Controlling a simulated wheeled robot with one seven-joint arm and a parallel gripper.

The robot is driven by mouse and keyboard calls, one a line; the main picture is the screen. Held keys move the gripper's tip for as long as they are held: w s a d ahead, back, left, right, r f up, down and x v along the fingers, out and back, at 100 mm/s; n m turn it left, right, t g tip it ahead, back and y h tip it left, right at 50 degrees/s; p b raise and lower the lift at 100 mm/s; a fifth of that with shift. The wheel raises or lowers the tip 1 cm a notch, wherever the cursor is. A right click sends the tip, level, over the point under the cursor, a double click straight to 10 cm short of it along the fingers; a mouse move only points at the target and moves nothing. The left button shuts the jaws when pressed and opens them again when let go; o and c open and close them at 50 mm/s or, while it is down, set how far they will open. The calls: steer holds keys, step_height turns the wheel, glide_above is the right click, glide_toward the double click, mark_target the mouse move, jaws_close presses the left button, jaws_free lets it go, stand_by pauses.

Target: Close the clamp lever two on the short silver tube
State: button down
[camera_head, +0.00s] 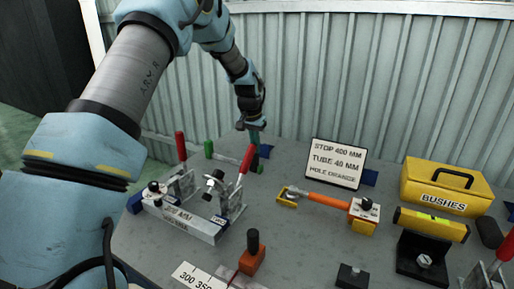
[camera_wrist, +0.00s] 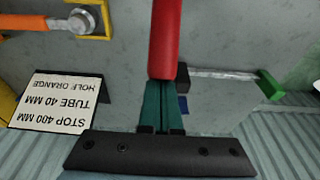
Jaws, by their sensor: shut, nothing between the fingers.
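Two clamps with red lever handles stand on a silver block (camera_head: 185,222) in the head view. The left red lever (camera_head: 180,146) is near upright; the right red lever (camera_head: 247,159) leans up and right. I cannot read which lever is number two. My gripper (camera_head: 255,138) is shut and empty, just above and behind the right lever's top. In the wrist view a red handle (camera_wrist: 165,38) meets or overlaps the shut teal fingertips (camera_wrist: 164,84); contact is unclear. A thin silver rod (camera_wrist: 222,74) lies between a dark block and a green block (camera_wrist: 270,85).
A sign (camera_head: 336,163) stands behind an orange-handled tool (camera_head: 325,201). A yellow bushes box (camera_head: 447,187) and a yellow level (camera_head: 431,223) are at the right. A corrugated wall (camera_head: 400,80) closes the back.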

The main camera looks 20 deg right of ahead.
mark_target(248, 152)
steer(key=shift+s+a+r, duration=0.1)
steer(key=shift+s+a, duration=0.55)
steer(key=shift+a, duration=0.25)
steer(key=shift+s+a+r+p, duration=0.5)
steer(key=shift+s+a+r, duration=0.35)
steer(key=shift+a+r, duration=0.3)
steer(key=shift+a, duration=0.1)
steer(key=shift+s+a+r, duration=0.35)
steer(key=shift+s+a, duration=0.15)
steer(key=shift+a, duration=0.15)
steer(key=shift+s+a+r, duration=0.4)
steer(key=shift+s+r, duration=0.15)
steer(key=shift+r, duration=0.05)
